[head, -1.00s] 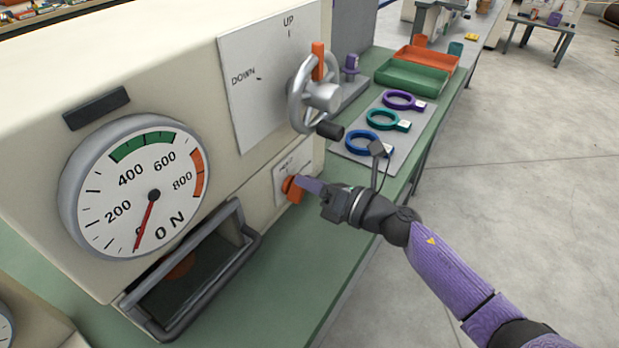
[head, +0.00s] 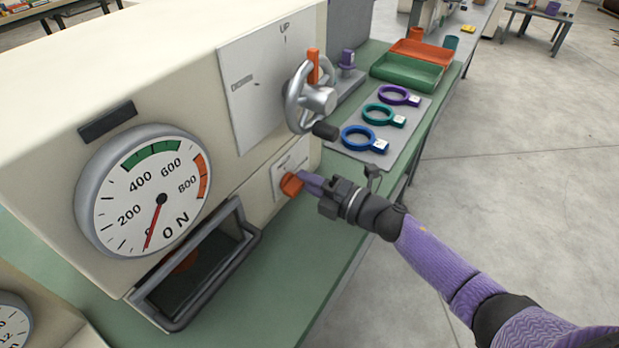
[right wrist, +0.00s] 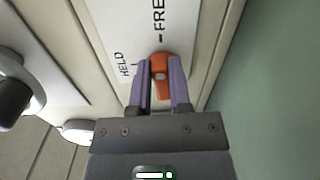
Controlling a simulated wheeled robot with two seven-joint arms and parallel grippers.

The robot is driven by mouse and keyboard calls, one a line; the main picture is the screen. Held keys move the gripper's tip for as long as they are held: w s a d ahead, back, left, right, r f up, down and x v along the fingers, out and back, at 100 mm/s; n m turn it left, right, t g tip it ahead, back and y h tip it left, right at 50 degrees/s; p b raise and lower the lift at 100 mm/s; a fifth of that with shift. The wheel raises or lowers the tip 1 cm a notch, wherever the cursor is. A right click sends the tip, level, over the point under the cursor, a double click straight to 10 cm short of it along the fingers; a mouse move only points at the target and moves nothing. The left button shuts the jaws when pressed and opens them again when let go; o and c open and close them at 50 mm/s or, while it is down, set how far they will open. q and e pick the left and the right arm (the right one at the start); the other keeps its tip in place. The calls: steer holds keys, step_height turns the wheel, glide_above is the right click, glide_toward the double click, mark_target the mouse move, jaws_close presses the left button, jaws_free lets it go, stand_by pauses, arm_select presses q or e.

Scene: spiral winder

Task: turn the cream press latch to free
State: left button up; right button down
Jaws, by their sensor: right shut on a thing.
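The cream press (head: 150,70) fills the left of the head view. Its latch is an orange knob (head: 291,185) on a small white plate (head: 283,166) low on the press's right part. My right gripper (head: 308,183) is shut on this knob. In the right wrist view the two purple fingers hold the orange latch (right wrist: 160,66) from both sides. The plate there reads HELD at the left and FRE, partly cut off, at the top. The knob's long axis looks roughly in line with the FREE tick. My left gripper is not in view.
A handwheel (head: 312,98) with a dark handle sits above the latch. A round gauge (head: 145,195) reads near 0 N. A grey-framed opening (head: 255,238) is below it. Blue, teal and purple rings (head: 358,138) lie on a grey mat, with green (head: 405,74) and orange trays behind.

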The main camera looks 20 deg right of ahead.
steer(key=shift+f+m, duration=0.15)
steer(key=shift+m, duration=0.45)
steer(key=c, duration=0.6)
jaws_free()
steer(key=shift+o, duration=0.2)
steer(key=shift+d, duration=0.1)
steer(key=p+v, duration=0.1)
steer(key=v, duration=0.8)
steer(key=shift+s+d+p, duration=0.25)
steer(key=shift+s+p, duration=0.05)
steer(key=shift+s, duration=0.05)
